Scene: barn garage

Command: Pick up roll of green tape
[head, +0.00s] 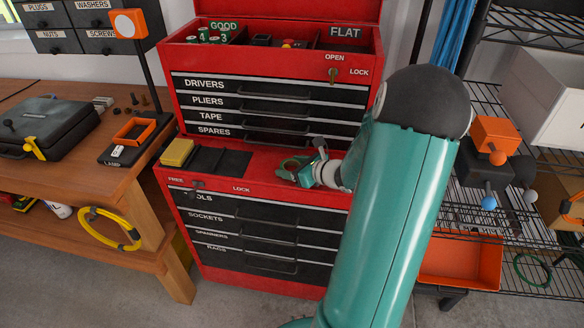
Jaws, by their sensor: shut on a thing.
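My gripper (300,170) is at the end of my teal arm, low over the red ledge between the upper and lower drawers of the tool chest. It is shut on a small green ring, the roll of green tape (290,166). The jaws and the wrist hide part of the roll. I cannot tell whether the roll touches the ledge or is just above it.
The red tool chest (262,179) has a black mat (218,160) and a yellow block (177,152) on its ledge. A wooden workbench (98,190) stands left. A wire shelf (480,210) with an orange bin (460,262) stands right, near my arm.

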